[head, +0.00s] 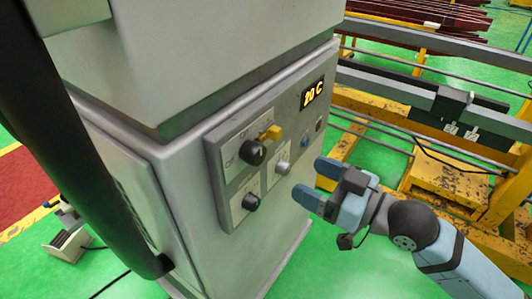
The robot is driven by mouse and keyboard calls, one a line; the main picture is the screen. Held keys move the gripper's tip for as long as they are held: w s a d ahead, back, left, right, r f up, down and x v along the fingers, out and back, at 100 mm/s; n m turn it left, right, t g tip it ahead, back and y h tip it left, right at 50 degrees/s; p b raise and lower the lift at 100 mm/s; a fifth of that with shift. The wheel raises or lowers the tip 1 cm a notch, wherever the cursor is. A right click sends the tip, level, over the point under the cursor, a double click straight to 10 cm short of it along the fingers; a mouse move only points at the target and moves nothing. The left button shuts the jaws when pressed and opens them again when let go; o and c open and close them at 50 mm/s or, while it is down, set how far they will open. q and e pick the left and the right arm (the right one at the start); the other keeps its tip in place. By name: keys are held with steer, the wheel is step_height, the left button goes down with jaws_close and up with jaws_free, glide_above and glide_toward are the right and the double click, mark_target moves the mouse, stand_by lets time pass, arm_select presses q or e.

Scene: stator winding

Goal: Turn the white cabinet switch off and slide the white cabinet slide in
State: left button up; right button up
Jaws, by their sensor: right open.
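The white cabinet (185,150) stands in the middle of the head view, with a control panel on its right-hand face. A large black rotary knob (253,152) sits on a white label plate, with a yellow piece (270,134) at its upper right. Below are a silver knob (282,167) and a smaller black knob (251,202). I cannot tell for certain which part is the switch or the slide. My right gripper (316,183) is open and empty, right of the panel, its fingertips pointing towards it and apart from the knobs. My left gripper is not in view.
Yellow and grey metal framing (440,180) stands right of the cabinet, behind my right arm. A dark bar crosses the left side. Green floor (330,260) is clear at the lower middle.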

mark_target(261, 155)
steer(key=p+x, duration=0.1)
steer(key=x, duration=1.1)
steer(key=c, duration=0.9)
